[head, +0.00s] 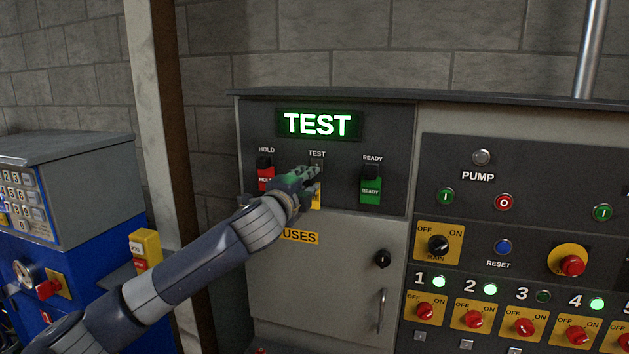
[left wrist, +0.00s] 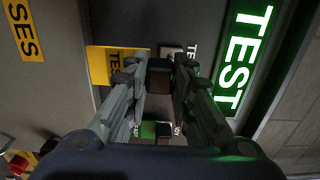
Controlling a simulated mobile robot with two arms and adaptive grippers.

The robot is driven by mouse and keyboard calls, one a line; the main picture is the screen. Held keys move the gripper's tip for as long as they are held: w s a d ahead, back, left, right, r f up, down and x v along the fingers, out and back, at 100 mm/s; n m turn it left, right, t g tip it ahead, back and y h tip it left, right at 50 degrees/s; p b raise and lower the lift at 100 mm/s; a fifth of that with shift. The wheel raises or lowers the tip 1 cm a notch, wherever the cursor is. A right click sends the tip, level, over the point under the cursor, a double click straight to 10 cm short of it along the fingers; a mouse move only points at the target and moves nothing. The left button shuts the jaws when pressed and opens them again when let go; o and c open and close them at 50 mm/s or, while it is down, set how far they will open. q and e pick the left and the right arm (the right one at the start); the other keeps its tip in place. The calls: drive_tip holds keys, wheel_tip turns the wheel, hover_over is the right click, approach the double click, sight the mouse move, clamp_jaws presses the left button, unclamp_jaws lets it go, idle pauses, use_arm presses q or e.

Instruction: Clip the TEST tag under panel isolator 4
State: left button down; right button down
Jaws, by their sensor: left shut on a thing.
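The yellow TEST tag (head: 316,199) is at the panel under the small TEST label, mostly hidden by my left gripper (head: 308,177). In the left wrist view my left gripper (left wrist: 160,75) is shut on the tag's black clip end, with the tag's yellow plate (left wrist: 103,64) to the left. I cannot tell whether the clip still touches its holder. Panel isolator 4 (head: 576,335), a red knob on a yellow OFF/ON plate, is at the lower right. The spot under it is outside the picture. My right gripper is not in view.
A red HOLD tag (head: 266,177) and a green READY tag (head: 370,187) hang on either side. A lit TEST sign (head: 317,124) is above. Below are a cabinet door with a handle (head: 381,311) and knob (head: 382,259). A red stop button (head: 571,265) projects above the isolators.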

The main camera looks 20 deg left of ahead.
use_arm(q)
drive_tip(key=shift+s, duration=0.95)
drive_tip(key=s+d+f+b, duration=0.2)
drive_tip(key=s+f, duration=0.2)
drive_tip(key=f, duration=0.4)
drive_tip(key=s+d+f+h+b, duration=0.15)
drive_tip(key=s+f, duration=0.25)
drive_tip(key=f, duration=0.4)
drive_tip(key=s+d+f+b, duration=0.15)
drive_tip(key=s+f, duration=0.25)
drive_tip(key=f, duration=0.4)
drive_tip(key=s+f+y+b, duration=0.1)
drive_tip(key=s+f+b, duration=0.1)
drive_tip(key=s+f, duration=0.3)
drive_tip(key=s+a+f+y+b, duration=0.1)
drive_tip(key=s+f, duration=0.4)
drive_tip(key=s, duration=0.6)
drive_tip(key=shift+s+a+b, duration=0.15)
drive_tip(key=shift+s+b, duration=0.15)
drive_tip(key=shift+b, duration=0.2)
drive_tip(key=shift+d, duration=0.2)
